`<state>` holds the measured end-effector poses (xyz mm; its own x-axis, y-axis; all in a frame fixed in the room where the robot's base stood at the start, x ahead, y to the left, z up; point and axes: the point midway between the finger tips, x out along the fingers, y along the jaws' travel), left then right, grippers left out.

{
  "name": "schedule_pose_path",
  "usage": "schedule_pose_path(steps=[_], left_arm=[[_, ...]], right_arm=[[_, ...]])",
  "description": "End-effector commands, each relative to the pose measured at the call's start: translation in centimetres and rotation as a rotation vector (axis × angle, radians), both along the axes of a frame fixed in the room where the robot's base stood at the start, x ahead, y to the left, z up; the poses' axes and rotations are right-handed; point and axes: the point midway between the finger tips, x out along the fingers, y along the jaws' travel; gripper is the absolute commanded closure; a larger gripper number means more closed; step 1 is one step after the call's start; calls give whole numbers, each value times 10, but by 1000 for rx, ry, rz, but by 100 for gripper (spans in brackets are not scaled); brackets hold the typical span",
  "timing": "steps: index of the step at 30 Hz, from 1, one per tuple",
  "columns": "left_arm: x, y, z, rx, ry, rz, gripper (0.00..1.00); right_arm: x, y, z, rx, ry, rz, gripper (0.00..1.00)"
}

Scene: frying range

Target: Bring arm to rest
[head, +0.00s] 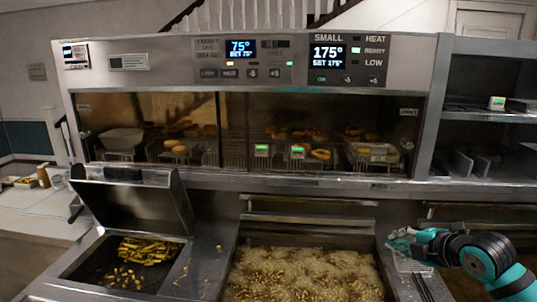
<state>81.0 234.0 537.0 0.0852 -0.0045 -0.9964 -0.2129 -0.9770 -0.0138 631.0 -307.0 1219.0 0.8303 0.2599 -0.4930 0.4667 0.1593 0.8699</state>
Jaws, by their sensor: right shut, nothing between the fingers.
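My right arm comes in from the lower right of the head view, in teal and black. My right gripper (400,243) is shut and empty, at the right edge of the fryer vat (300,277). The vat is full of bubbling oil with golden bits. Whether the gripper touches the metal below it, I cannot tell. My left gripper is not in view.
A bin (87,262) with fries and an open, tilted lid (140,200) is at the left. Behind stands a heated cabinet (250,185) with food trays and displays. Metal shelves (490,116) are at the right. A white counter (35,210) is at the far left.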

Motion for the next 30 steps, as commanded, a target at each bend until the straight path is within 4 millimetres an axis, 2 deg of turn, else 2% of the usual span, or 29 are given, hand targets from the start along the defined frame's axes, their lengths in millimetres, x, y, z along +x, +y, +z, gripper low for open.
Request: schedule_pose_path(steps=[1, 3, 5, 6, 9, 12, 15, 19, 30], left_arm=[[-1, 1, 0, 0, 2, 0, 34], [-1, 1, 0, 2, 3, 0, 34], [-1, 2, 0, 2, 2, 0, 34], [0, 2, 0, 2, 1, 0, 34], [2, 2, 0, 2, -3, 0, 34], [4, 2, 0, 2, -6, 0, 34], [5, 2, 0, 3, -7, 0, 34], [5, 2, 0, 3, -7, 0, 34], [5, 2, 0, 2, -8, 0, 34]], right_arm=[[-16, 21, -37, 54, 75, -17, 100], [-40, 44, -80, 135, 175, -74, 100], [-66, 62, -114, 207, 261, -138, 100], [-85, 72, -135, 259, 319, -192, 100], [-138, 95, -182, 396, 461, -356, 100], [-187, 106, -212, 511, 570, -539, 100], [-226, 110, -230, 597, 643, -704, 100], [-269, 111, -244, 685, 709, -896, 100], [-368, 101, -258, 848, 791, -1392, 100]])
